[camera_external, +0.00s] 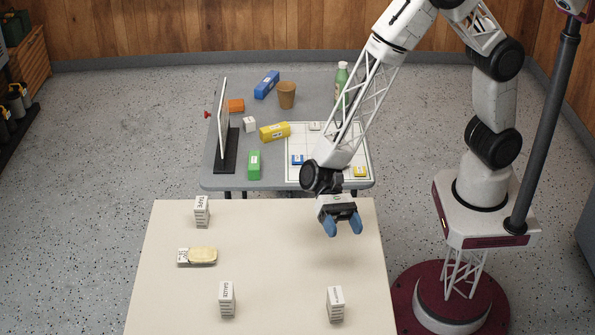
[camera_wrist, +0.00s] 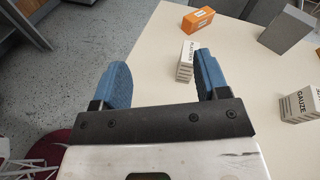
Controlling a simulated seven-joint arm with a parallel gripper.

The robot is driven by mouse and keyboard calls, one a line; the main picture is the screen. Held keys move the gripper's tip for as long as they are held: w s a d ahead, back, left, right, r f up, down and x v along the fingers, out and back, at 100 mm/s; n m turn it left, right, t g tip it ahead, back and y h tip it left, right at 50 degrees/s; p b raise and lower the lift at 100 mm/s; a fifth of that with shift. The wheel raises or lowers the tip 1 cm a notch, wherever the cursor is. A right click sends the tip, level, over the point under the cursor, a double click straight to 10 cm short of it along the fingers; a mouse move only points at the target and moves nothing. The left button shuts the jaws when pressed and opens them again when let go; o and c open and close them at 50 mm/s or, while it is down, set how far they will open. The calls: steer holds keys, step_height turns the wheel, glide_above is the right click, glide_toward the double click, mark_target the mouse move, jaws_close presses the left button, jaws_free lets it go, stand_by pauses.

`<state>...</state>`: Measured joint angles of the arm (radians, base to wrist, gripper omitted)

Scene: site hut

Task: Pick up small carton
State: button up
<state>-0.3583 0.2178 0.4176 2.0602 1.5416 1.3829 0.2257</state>
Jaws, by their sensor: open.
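Several small white printed cartons stand on the cream table (camera_external: 280,250). One carton marked TAPE (camera_external: 202,212) is at the back left, one marked GAUZE (camera_external: 227,299) at the front left, and one with small print (camera_external: 335,303) at the front right. In the wrist view the gauze carton (camera_wrist: 300,105) is at right, and a carton marked PLASTERS (camera_wrist: 186,62) shows beside and beyond the right finger. I cannot tell which is meant. My gripper (camera_external: 341,229) is open and empty above the table's back right; its blue fingers (camera_wrist: 160,65) also show in the wrist view.
A white carton with a tan item (camera_external: 202,256) lies at left. An orange box (camera_wrist: 198,20) and a grey box (camera_wrist: 286,32) stand beyond. A grey table (camera_external: 215,175) behind holds a screen, cup, bottle and coloured boxes. The cream table's middle is clear.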

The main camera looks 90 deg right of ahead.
mark_target(336, 295)
steer(key=w+a+f+m+t+y, duration=0.1)
steer(key=a+f, duration=0.1)
steer(key=f, duration=0.1)
steer(key=w+a+f+m+t, duration=0.1)
steer(key=a+f+m, duration=0.1)
steer(key=f, duration=0.2)
steer(key=w+a+f+m+y, duration=0.1)
steer(key=a+f, duration=0.1)
steer(key=f, duration=0.1)
steer(key=shift+w+a+f+m+t+y, duration=0.15)
steer(key=shift+w+a+m+t+y, duration=0.15)
steer(key=shift+a+m+t, duration=0.1)
steer(key=shift+s, duration=0.1)
steer(key=shift+s+a, duration=0.1)
steer(key=shift+a, duration=1.15)
steer(key=shift+a, duration=0.1)
steer(key=shift+s+a, duration=0.2)
steer(key=shift+a, duration=1.05)
steer(key=shift+s+a, duration=0.15)
steer(key=shift+a, duration=1.05)
steer(key=c, duration=1)
